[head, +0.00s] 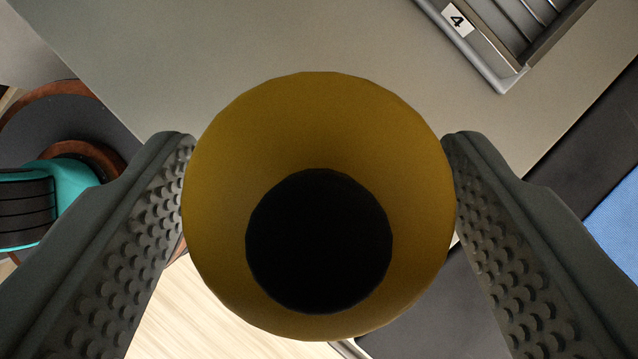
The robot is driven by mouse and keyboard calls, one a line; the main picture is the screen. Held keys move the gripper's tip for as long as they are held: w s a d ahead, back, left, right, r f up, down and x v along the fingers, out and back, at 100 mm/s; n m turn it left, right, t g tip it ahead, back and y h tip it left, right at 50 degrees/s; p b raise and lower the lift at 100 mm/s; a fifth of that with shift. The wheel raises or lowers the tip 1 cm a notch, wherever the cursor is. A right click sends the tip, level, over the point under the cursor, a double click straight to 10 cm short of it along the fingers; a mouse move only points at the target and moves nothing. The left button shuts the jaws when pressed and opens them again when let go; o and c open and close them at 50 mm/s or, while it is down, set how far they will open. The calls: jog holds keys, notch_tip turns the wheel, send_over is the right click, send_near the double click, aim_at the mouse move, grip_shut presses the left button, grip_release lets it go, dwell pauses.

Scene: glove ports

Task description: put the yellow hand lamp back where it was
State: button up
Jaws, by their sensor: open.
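The yellow hand lamp (318,125) fills the middle of the head view. I see it end on, as a round yellow body with a black disc in its near end. My gripper (320,140) is open, with one studded finger on each side of the lamp. The fingers come very close to its sides in the picture; I cannot tell whether they touch it. The lamp hides what lies behind it, and its far end is hidden too.
A grey flat surface (190,50) spans the top. Left are a dark round thing with a brown rim (60,120) and a teal-and-black object (75,195). Dark panels, one with blue (615,220), lie right.

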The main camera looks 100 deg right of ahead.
jog(key=v, duration=1.1)
jog(key=shift+r, duration=0.15)
jog(key=shift+s, duration=0.15)
jog(key=s+a+m+t+h, duration=0.3)
jog(key=s+m+t, duration=0.5)
jog(key=s, duration=0.5)
jog(key=s+a+m+t+h, duration=0.3)
jog(key=s+m+t, duration=0.5)
jog(key=s, duration=0.5)
jog(key=shift+a+f+h, duration=0.2)
jog(key=shift+f+h, duration=0.1)
jog(key=shift+f, duration=0.2)
jog(key=shift+w, duration=0.1)
dwell(0.3)
